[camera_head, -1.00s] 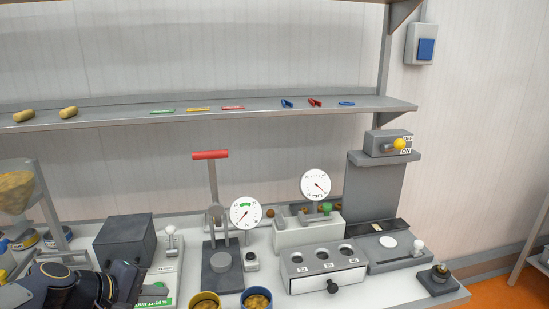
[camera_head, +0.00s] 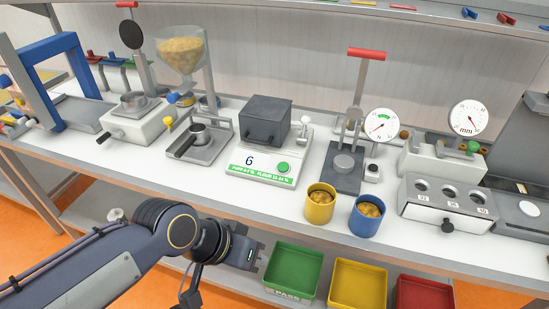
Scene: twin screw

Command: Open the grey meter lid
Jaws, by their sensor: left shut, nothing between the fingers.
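The meter (camera_head: 262,172) stands in the middle of the bench. Its display reads 6, and a green button is at its front right. The dark grey box-shaped lid (camera_head: 264,121) sits down on its top, closed. A small white-knobbed lever stands at its right. My left gripper (camera_head: 258,259) is shut and empty, in front of and below the bench's front edge, apart from the lid. Its fingertips are small and dark. My right gripper is out of view.
Yellow (camera_head: 320,206) and blue (camera_head: 367,217) cups of pellets stand right of the meter. Green (camera_head: 293,271), yellow (camera_head: 357,283) and red (camera_head: 424,292) trays lie below the bench edge near my gripper.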

